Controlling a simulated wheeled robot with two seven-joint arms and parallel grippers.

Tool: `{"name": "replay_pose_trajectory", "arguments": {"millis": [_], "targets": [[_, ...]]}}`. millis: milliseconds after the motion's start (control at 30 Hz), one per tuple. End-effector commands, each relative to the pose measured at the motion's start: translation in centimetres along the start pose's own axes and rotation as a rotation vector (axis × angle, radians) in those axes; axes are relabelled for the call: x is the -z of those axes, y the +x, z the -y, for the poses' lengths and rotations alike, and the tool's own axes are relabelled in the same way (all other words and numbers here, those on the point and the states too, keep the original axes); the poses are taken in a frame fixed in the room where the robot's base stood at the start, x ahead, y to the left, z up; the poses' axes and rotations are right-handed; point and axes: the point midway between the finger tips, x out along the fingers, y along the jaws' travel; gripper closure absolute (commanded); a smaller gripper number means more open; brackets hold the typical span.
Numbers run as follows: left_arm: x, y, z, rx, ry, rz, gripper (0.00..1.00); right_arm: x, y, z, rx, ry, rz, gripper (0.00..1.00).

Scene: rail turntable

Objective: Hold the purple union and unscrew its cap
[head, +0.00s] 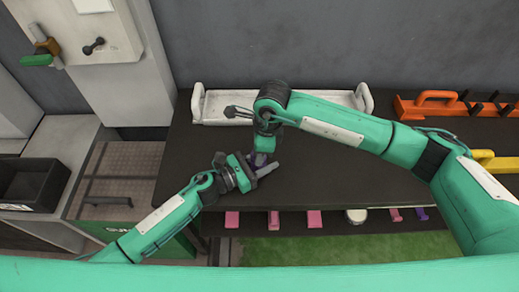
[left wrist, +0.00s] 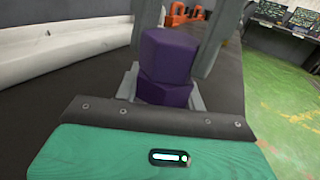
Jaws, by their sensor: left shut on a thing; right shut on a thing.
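The purple union (left wrist: 163,94) stands upright between the grey fingers of my left gripper (left wrist: 162,90), which is shut on its lower part. Its purple cap (left wrist: 168,52) sits on top as a wider faceted block, against the lower part. My right gripper comes down from above, its two grey fingers on either side of the cap, shut on it. In the head view the union (head: 260,160) is a small purple patch, mostly hidden by my left gripper (head: 264,168) and my right gripper (head: 261,152).
A white tray (head: 222,107) lies along the back of the dark table (head: 330,180). An orange toolbox-like rack (head: 437,105) and a yellow-handled item (head: 497,161) are at the right. A black bin (head: 35,183) is at the left.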

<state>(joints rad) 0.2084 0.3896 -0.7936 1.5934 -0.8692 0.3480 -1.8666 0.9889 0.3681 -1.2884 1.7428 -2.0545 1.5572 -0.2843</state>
Motion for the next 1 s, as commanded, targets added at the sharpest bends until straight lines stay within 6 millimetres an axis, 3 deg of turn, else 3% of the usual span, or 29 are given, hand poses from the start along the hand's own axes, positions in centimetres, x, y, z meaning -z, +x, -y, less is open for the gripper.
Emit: {"name": "replay_pose_trajectory", "arguments": {"millis": [233, 633, 1000], "targets": [[0.01, 0.00, 0.01, 0.000, 0.000, 0.000, 1.00, 0.03, -0.06, 0.11, -0.008, -0.062, -0.002, 0.88], [0.01, 0.00, 0.02, 0.000, 0.000, 0.000, 1.00, -0.01, -0.04, 0.18, -0.072, -0.479, -0.002, 0.88], [0.01, 0.00, 0.02, 0.000, 0.000, 0.000, 1.00, -0.02, -0.02, 0.16, -0.078, -0.521, -0.001, 0.88]]}}
